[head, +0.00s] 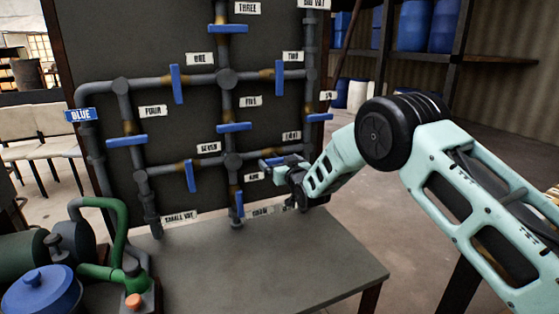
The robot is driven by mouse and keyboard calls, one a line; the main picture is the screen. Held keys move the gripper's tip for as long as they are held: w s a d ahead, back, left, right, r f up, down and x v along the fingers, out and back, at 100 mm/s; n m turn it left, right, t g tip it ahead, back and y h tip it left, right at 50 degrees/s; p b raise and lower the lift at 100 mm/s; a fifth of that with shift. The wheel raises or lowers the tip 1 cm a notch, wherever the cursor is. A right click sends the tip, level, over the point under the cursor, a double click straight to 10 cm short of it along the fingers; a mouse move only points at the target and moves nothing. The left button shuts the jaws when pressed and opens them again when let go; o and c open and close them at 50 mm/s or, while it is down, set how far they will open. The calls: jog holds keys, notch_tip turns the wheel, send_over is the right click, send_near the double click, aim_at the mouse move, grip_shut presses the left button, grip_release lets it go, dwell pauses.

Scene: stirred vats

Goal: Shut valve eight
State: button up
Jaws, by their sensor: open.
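Valve eight's blue handle (271,162) is on the lower right horizontal pipe of the dark board, below a small label (291,135) that seems to read EIGHT. The handle lies roughly level, along its pipe; its right part is hidden by my gripper. My gripper (282,168) is open, right at the handle's right end. I cannot tell whether the handle is between the jaws or touched by them.
Blue handles of valve seven (190,175), valve five (234,127) and valve two (279,77) are crosswise to their pipes. A lower handle (239,204) lies along its upright pipe. The grey tabletop (270,265) is clear; a green pump (128,270) stands at left.

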jog(key=shift+w+a, duration=0.1)
jog(key=shift+w, duration=0.3)
jog(key=c, duration=0.7)
